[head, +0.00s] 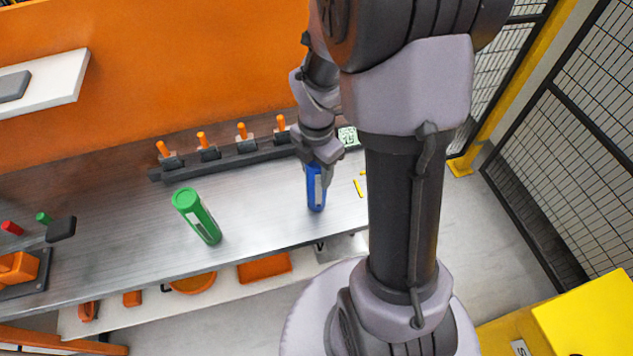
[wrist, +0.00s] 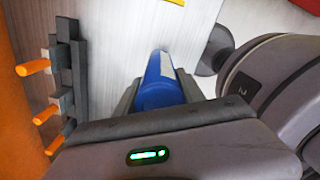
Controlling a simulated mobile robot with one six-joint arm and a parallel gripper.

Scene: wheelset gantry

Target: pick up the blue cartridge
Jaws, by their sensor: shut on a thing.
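The blue cartridge (head: 316,190) is a blue cylinder with a pale label, near the right end of the grey metal bench (head: 262,205). In the head view it is upright or nearly so, below my gripper (head: 322,166). My gripper is shut on its upper part. In the wrist view the blue cartridge (wrist: 160,80) lies between the two dark fingers of my gripper (wrist: 158,92), one on each side. I cannot tell whether its lower end touches the bench.
A green cartridge (head: 199,217) stands tilted in the picture to the left. A dark rack with orange-handled clamps (head: 208,153) runs along the back of the bench. Orange bins (head: 265,268) sit on a shelf below. Mesh fencing (head: 570,140) stands at right.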

